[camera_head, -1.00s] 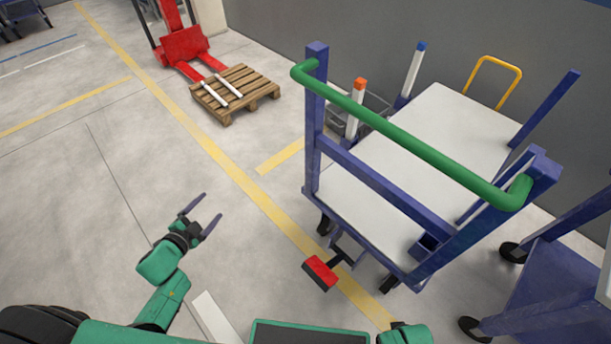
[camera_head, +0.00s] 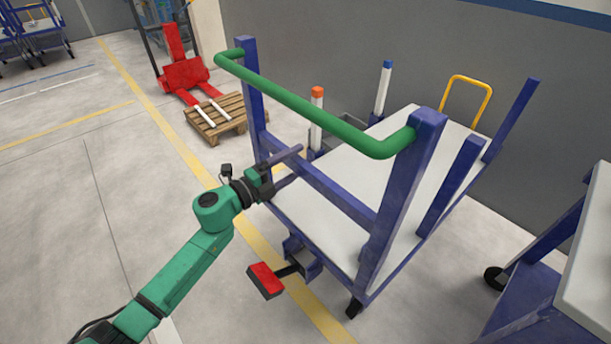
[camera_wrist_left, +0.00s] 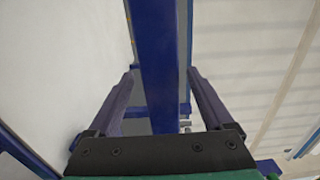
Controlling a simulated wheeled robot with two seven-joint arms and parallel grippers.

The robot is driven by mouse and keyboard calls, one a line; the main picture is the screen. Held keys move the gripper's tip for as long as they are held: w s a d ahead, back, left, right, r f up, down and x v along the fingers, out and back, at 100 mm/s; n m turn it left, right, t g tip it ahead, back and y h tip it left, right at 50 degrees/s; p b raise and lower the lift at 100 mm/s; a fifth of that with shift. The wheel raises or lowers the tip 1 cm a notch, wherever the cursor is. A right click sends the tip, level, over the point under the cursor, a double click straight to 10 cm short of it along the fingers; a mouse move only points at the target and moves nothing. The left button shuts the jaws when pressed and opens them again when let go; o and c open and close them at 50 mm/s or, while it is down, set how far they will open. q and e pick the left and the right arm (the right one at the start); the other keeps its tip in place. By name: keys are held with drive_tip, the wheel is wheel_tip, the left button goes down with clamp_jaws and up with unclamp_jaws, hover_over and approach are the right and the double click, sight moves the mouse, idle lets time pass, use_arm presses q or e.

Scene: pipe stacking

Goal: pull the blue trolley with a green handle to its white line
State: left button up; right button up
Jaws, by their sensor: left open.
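The blue trolley (camera_head: 330,197) with a white deck stands right of centre in the head view. Its green handle (camera_head: 315,115) runs across the top of two blue uprights. A red pedal (camera_head: 265,281) sticks out low at its near side. My left gripper (camera_head: 288,166) is at the left end of the trolley's blue crossbar, below the handle. In the left wrist view a blue bar (camera_wrist_left: 158,70) of the trolley lies between the two open fingers, with gaps on both sides. A white strip on the floor (camera_head: 165,328) shows partly at the bottom left. My right gripper is out of view.
A red pallet truck (camera_head: 185,80) and a wooden pallet (camera_head: 215,120) stand behind on the left. Another blue trolley (camera_head: 545,270) is close on the right. A grey wall (camera_head: 300,40) runs behind. The floor at left is clear, crossed by a yellow line (camera_head: 180,145).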

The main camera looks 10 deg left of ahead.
use_arm(q)
drive_tip(key=shift+w+d, duration=0.25)
drive_tip(key=shift+w, duration=0.1)
clamp_jaws()
drive_tip(key=shift+s, duration=0.1)
drive_tip(key=shift+f, duration=0.2)
idle(0.9)
